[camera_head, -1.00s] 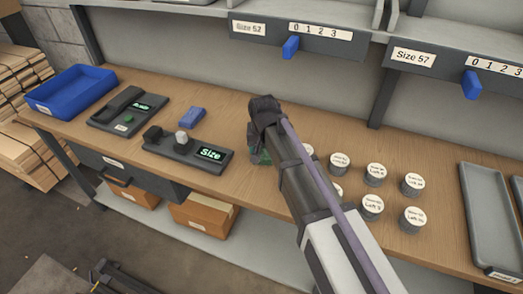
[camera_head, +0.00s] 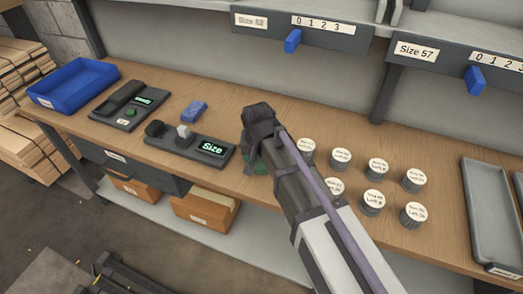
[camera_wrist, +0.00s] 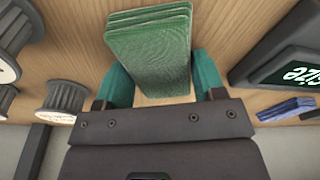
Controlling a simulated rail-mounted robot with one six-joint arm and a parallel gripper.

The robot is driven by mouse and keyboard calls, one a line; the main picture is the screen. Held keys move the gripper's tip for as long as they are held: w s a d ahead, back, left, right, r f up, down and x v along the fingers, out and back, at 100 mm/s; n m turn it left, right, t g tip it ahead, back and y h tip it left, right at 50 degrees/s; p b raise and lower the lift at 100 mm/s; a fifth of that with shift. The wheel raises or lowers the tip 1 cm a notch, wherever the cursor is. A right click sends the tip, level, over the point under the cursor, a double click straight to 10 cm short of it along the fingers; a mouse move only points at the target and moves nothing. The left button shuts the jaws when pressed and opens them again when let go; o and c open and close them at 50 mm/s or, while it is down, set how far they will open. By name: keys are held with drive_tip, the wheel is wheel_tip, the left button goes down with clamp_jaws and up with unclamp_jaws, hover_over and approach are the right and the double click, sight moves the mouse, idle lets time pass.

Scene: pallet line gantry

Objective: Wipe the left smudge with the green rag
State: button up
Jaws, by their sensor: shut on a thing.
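The green rag (camera_wrist: 150,50) is a folded, layered block. In the wrist view it sits between the two teal fingers of my gripper (camera_wrist: 163,78), which is shut on it. In the head view my gripper (camera_head: 258,150) is over the middle of the wooden bench, just right of the Size display unit. Only a sliver of green (camera_head: 249,158) shows beneath it there, and my arm hides the rest. I cannot tell whether the rag touches the bench top. I cannot make out a smudge in either view.
A second device (camera_head: 128,106) and a blue tray (camera_head: 72,84) lie farther left. Several labelled spools (camera_head: 340,158) stand right of my arm. A grey tray (camera_head: 493,215) is far right.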

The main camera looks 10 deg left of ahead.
drive_tip(key=shift+s+a, duration=0.25)
drive_tip(key=shift+s, duration=1.3)
drive_tip(key=shift+s+a, duration=0.2)
drive_tip(key=shift+s, duration=1.3)
drive_tip(key=shift+f, duration=0.1)
drive_tip(key=shift+w+d, duration=0.3)
drive_tip(key=shift+w, duration=1.75)
drive_tip(key=shift+w+d, duration=0.3)
drive_tip(key=shift+w, duration=1.7)
drive_tip(key=shift+w+d, duration=0.3)
drive_tip(key=shift+w, duration=1.75)
wheel_tip(320, 180, up, 6)
drive_tip(key=p, duration=0.6)
drive_tip(key=shift+s, duration=0.1)
drive_tip(key=shift+r+p, duration=1.45)
drive_tip(key=shift+r, duration=0.05)
